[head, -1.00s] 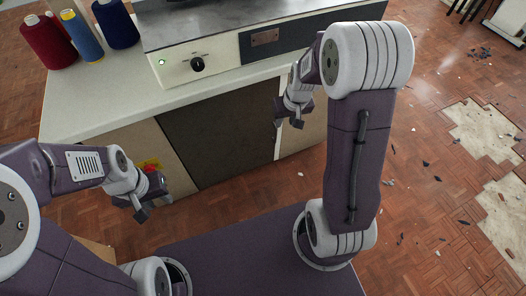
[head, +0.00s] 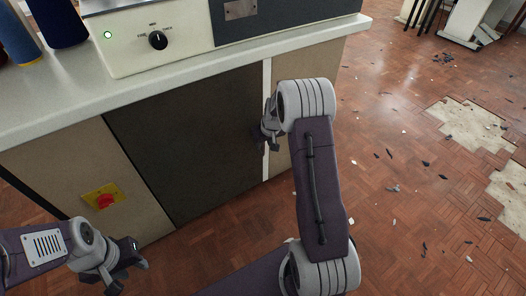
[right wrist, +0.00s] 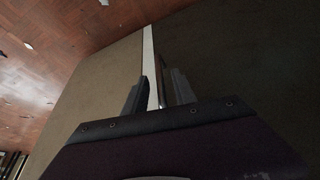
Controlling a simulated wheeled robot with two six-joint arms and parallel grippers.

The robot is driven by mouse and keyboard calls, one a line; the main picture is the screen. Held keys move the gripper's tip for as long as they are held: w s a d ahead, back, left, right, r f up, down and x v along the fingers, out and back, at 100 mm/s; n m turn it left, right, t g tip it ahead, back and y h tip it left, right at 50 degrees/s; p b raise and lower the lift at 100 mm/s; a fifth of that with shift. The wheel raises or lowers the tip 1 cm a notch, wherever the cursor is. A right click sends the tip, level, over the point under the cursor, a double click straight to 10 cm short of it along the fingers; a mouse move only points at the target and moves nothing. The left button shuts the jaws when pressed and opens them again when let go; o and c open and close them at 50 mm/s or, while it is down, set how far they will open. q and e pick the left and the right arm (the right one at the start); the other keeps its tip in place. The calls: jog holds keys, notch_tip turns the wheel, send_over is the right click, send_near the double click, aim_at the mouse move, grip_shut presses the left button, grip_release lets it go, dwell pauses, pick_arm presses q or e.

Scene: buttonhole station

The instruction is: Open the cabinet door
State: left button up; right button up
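The dark cabinet door (head: 185,140) stands shut, flush in the front of the pale-topped cabinet (head: 70,175). A white vertical strip (head: 267,75) runs beside its right edge. My right gripper (head: 266,138) is at that edge, partly hidden by its own arm. In the right wrist view, its fingers (right wrist: 158,92) are apart, on either side of the white strip and a thin upright bar (right wrist: 160,78), which looks like a handle. Contact with the bar cannot be made out. My left gripper (head: 128,275) is open and empty at the lower left, away from the door.
A yellow plate with a red knob (head: 104,199) is on the left panel. A machine (head: 155,45) and thread cones (head: 58,22) stand on the countertop (head: 190,85). Floor (head: 400,200) to the right is open, with scattered debris.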

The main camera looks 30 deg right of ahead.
jog(key=b+x, duration=0.1)
jog(key=x, duration=0.1)
jog(key=shift+w+f, duration=0.15)
jog(key=shift+f, duration=0.15)
grip_shut()
dwell(1.2)
